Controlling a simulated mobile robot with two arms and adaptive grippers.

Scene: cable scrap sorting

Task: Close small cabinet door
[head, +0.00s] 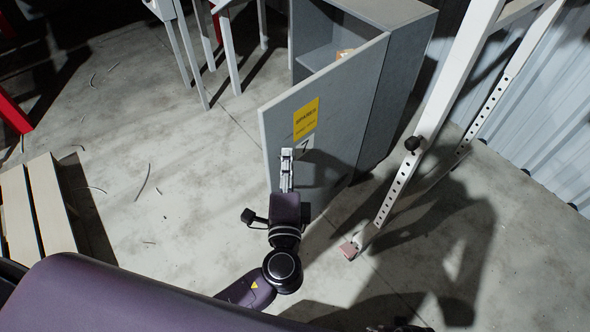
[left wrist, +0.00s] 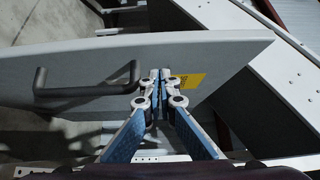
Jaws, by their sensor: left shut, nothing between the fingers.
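A grey cabinet (head: 402,84) stands at the top middle of the head view with its door (head: 345,100) swung open toward me. The door carries a yellow label (head: 306,119). My left gripper (head: 287,155) is shut and empty, in front of the door's face below the label. In the left wrist view the shut fingertips (left wrist: 161,76) are at the door panel (left wrist: 222,50), beside a dark bar handle (left wrist: 88,88) on their left. I cannot tell whether the fingertips touch the door.
A white perforated upright frame (head: 440,105) stands right of the cabinet. White table legs (head: 229,50) are behind on the left. A wooden pallet (head: 47,205) lies at the left. Cable scraps (head: 143,182) lie on the mostly open concrete floor.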

